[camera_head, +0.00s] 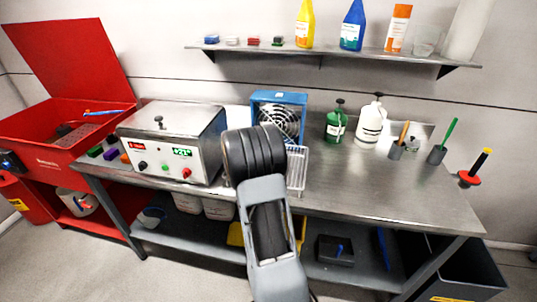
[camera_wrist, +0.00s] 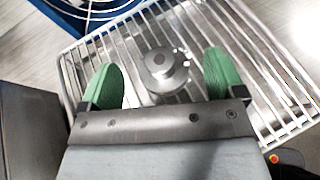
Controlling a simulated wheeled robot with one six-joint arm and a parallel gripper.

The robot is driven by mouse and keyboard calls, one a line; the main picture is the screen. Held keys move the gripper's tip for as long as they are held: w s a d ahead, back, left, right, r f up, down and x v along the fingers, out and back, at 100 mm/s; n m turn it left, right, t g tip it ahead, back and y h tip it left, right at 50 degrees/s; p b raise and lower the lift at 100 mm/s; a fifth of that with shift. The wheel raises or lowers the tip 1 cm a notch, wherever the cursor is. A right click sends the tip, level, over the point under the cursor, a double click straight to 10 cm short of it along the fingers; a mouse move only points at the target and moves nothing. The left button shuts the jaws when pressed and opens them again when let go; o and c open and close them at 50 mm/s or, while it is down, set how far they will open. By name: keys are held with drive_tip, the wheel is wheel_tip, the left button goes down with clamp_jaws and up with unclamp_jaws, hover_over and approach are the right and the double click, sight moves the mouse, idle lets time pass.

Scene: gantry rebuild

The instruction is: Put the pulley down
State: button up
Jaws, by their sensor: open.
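The pulley (camera_wrist: 165,72) is a small grey metal disc with a raised hub, in the wrist view. It appears to rest on the wire rack (camera_wrist: 282,62), between my fingers. My gripper (camera_wrist: 165,82) is open, with one green fingertip on each side of the pulley and a visible gap on both sides. In the head view the wire rack (camera_head: 298,168) stands on the steel bench, partly behind my arm. The pulley and my fingertips are hidden there by my own arm.
A metal instrument box (camera_head: 172,140) with a red and green display stands left of the rack. A blue-framed fan (camera_head: 280,115) stands behind the rack. Green (camera_head: 336,125) and white (camera_head: 370,125) bottles stand to the right. The bench front right (camera_head: 390,190) is clear.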

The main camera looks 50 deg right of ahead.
drive_tip(key=v, duration=0.9)
drive_tip(key=shift+a+r+b, duration=0.15)
drive_tip(key=shift+a+b, duration=0.1)
drive_tip(key=shift+b, duration=0.15)
drive_tip(key=s+a+m+y, duration=0.4)
drive_tip(key=s+a+m, duration=0.1)
drive_tip(key=a, duration=0.4)
drive_tip(key=s+a+r+m+t+y, duration=0.1)
drive_tip(key=s+a+m+y, duration=0.4)
drive_tip(key=a+m, duration=0.3)
drive_tip(key=s+a+m+y, duration=0.4)
drive_tip(key=s+a+m, duration=0.2)
drive_tip(key=a, duration=0.6)
drive_tip(key=shift+r+m+t, duration=0.15)
drive_tip(key=shift+m+t, duration=0.15)
drive_tip(key=shift+m, duration=0.1)
drive_tip(key=shift+a, duration=0.1)
